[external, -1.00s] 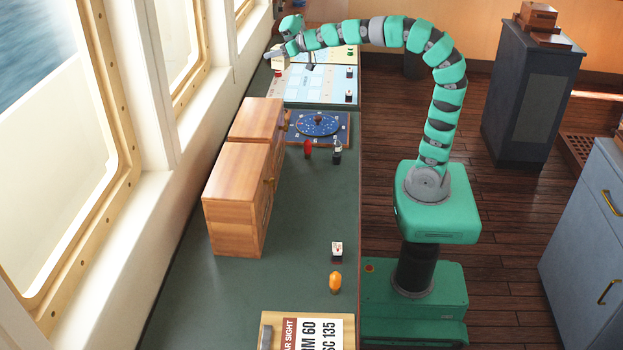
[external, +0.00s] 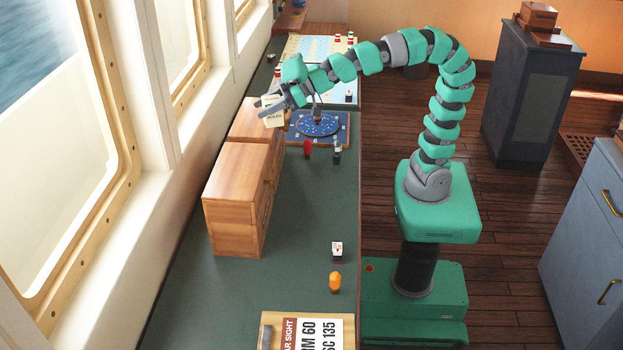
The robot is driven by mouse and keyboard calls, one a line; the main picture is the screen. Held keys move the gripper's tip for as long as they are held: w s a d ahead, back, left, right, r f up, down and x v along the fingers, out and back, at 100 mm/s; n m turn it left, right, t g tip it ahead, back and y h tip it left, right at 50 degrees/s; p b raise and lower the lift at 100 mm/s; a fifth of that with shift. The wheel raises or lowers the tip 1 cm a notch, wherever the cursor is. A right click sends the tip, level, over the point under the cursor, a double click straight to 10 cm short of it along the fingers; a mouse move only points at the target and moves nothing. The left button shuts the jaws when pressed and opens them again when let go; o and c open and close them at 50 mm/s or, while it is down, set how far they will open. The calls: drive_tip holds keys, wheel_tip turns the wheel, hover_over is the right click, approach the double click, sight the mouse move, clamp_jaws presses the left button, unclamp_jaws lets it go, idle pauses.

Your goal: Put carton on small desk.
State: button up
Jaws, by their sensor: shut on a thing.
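My gripper (external: 268,107) is shut on a small cream carton (external: 273,117) with dark lettering. It holds the carton above the far end of the wooden cabinet, to the left of the blue round dial board. Part of the carton is hidden by the fingers. A narrow dark grey desk (external: 518,100) stands on the floor at the back right, with a wooden box on its top. I cannot tell for certain whether it is the small desk.
A blue-grey cabinet (external: 585,235) stands at right.

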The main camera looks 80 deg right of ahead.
drive_tip(key=s+a+n+g+y, duration=0.3)
drive_tip(key=s+a+n+y, duration=0.2)
drive_tip(key=s+a, duration=1.3)
wheel_tip(320, 180, down, 21)
drive_tip(key=w+a, duration=0.6)
drive_tip(key=w+a+b, duration=0.1)
drive_tip(key=w+a, duration=0.2)
drive_tip(key=a, duration=0.1)
drive_tip(key=w+a+f, duration=0.1)
drive_tip(key=w+a, duration=0.2)
drive_tip(key=w, duration=0.1)
drive_tip(key=shift+a+b, duration=0.25)
drive_tip(key=shift+b, duration=0.05)
drive_tip(key=shift+w+a+f, duration=0.1)
drive_tip(key=shift+a+f, duration=0.05)
drive_tip(key=shift+f, duration=0.05)
wheel_tip(320, 180, down, 3)
drive_tip(key=shift+f+b, duration=0.15)
drive_tip(key=shift+b, duration=0.45)
